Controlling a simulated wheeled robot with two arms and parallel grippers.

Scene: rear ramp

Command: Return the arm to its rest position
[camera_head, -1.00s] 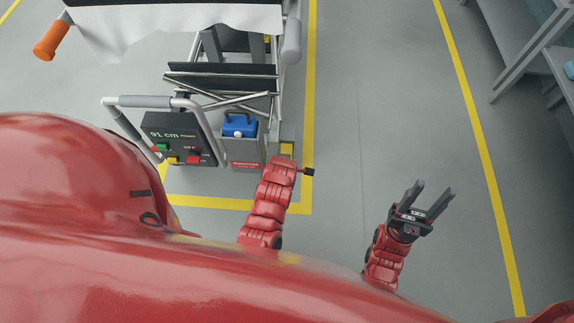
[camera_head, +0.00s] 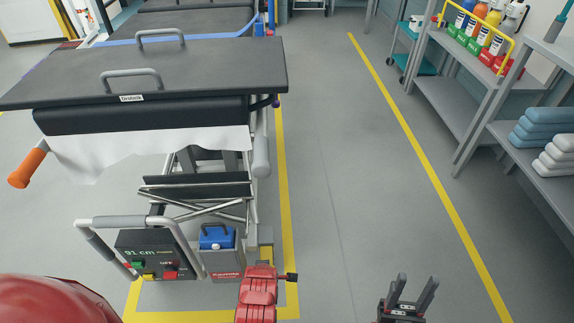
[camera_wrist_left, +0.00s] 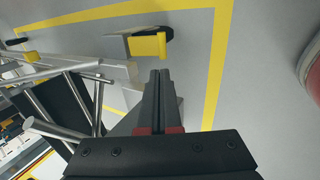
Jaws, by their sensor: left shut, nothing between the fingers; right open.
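My right gripper (camera_head: 417,281) stands at the bottom of the head view, right of centre, with two dark fingers apart and nothing between them. It is over bare grey floor. My left arm (camera_head: 258,296) comes in at the bottom centre, beside the foot of the grey trolley; its fingers cannot be made out there. In the left wrist view my left gripper (camera_wrist_left: 159,75) has its dark fingers together and empty. Its tips appear just below a yellow-ended pedal (camera_wrist_left: 147,45); I cannot tell the distance between them.
A table with a black top (camera_head: 200,75) stands at upper left on a metal frame. Below it are a control box (camera_head: 150,250) reading 91 cm and a blue-topped case (camera_head: 216,237). Shelves (camera_head: 470,110) line the right. Floor between yellow lines is clear.

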